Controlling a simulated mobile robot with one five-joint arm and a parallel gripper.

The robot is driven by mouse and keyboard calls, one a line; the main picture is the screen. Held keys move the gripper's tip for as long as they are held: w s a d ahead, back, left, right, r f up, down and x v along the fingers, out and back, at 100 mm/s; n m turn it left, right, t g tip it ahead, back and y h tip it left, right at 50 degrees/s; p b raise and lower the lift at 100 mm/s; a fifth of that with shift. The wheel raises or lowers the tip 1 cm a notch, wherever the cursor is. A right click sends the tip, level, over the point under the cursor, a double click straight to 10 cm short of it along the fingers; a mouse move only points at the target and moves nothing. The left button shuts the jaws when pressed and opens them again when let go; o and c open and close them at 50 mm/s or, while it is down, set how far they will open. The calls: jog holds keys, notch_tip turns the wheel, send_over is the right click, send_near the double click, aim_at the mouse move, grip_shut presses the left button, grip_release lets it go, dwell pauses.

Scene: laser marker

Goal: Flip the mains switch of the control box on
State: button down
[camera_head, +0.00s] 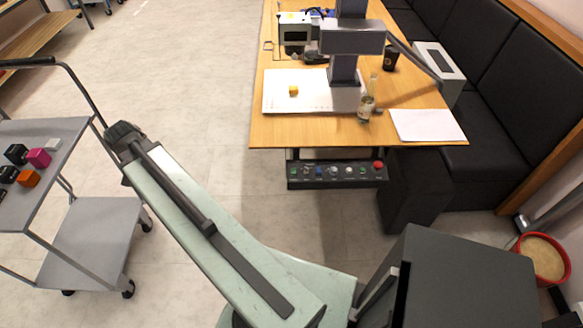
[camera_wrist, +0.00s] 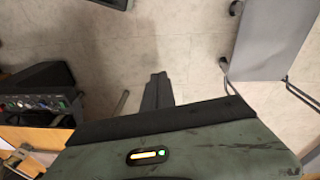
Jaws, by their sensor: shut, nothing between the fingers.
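The control box (camera_head: 337,174) is a dark panel hung under the front edge of the wooden table. It carries a row of small knobs and buttons, with a red button (camera_head: 378,165) at its right end. I cannot tell which one is the mains switch, or its position. The box also shows at the left edge of the wrist view (camera_wrist: 40,103). My gripper (camera_wrist: 157,78) shows in the wrist view with its dark fingers together and empty, over bare floor, well apart from the box. In the head view I cannot make out its fingers.
The wooden table (camera_head: 275,130) bears the marking machine (camera_head: 352,38), a glass bottle (camera_head: 366,107) and white paper (camera_head: 427,125). A grey trolley (camera_head: 60,190) with small coloured cubes stands at the left. A black stool (camera_head: 415,190) stands right of the box. Floor between trolley and table is clear.

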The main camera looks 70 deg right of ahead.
jog(key=s+d+f+m+b, duration=0.1)
jog(key=s+d+m, duration=0.4)
jog(key=d, duration=0.4)
jog(key=s+d+m, duration=0.4)
jog(key=s+d, duration=0.2)
jog(key=d, duration=0.2)
jog(key=m+g+h+b, duration=0.1)
jog(key=m+g, duration=0.1)
jog(key=m, duration=0.9)
send_over(295, 169)
jog(key=w+a, duration=0.3)
jog(key=a, duration=0.1)
jog(key=shift+s+a+f, duration=0.1)
jog(key=shift+s+f, duration=0.05)
jog(key=shift+f, duration=0.1)
jog(key=b+x, duration=0.9)
jog(key=w+b+x, duration=0.1)
jog(key=b+x, duration=0.3)
jog(key=x, duration=0.1)
jog(key=shift+b, duration=0.3)
jog(key=shift+s+d, duration=0.1)
jog(key=shift+d, duration=0.1)
